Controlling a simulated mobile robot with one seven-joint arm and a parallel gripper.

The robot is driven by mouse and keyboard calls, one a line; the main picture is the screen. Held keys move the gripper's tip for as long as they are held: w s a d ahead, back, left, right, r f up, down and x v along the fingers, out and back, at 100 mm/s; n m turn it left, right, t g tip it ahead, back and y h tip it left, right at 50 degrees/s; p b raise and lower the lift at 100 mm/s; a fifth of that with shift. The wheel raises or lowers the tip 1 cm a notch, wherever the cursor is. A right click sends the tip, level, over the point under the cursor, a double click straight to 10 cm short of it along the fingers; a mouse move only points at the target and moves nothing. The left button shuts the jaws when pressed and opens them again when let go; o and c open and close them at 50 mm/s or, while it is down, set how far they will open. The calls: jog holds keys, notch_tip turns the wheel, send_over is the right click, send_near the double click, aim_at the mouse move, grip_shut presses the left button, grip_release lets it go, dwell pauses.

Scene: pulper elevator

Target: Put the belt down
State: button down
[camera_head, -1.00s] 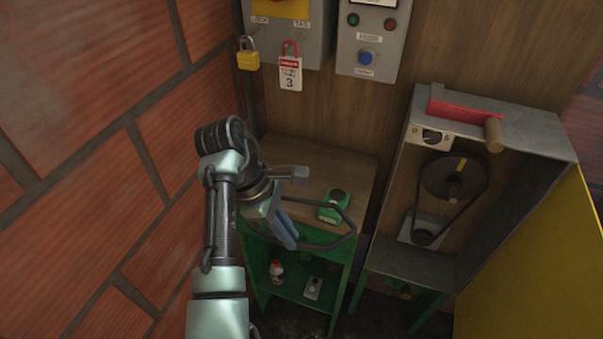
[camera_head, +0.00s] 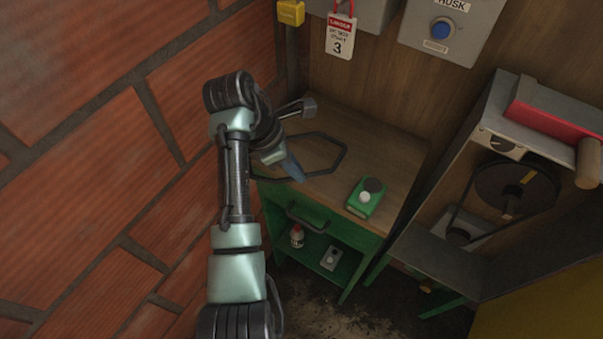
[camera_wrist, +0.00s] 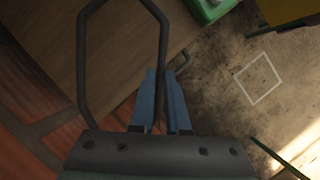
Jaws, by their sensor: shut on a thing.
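A black loop belt (camera_head: 346,150) is above the wooden top of a green bench (camera_head: 390,165). In the wrist view the belt (camera_wrist: 81,60) is a stretched hexagonal loop, with its right side running between my fingers. My gripper (camera_head: 294,172) has blue fingers and is shut on one side of the belt, near the bench's front left edge; it also shows in the wrist view (camera_wrist: 160,80). Most of the loop extends over the bench top. I cannot tell whether the belt touches the wood. My wrist hides part of the bench's left side.
A green device (camera_head: 366,197) sits at the bench's right front. A bottle (camera_head: 297,235) and small grey box (camera_head: 331,257) stand on the lower shelf. An open machine housing (camera_head: 480,265) with a pulley (camera_head: 517,188) and another belt is at right. A brick wall (camera_head: 90,150) is close at left.

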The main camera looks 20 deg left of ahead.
notch_tip(320, 180, down, 4)
jog(key=shift+f, duration=0.1)
jog(key=c, duration=0.9)
grip_release()
jog(key=p+v, duration=0.2)
jog(key=v, duration=0.9)
jog(key=shift+w+d, duration=0.1)
jog(key=shift+r+p, duration=0.5)
jog(key=shift+r, duration=0.05)
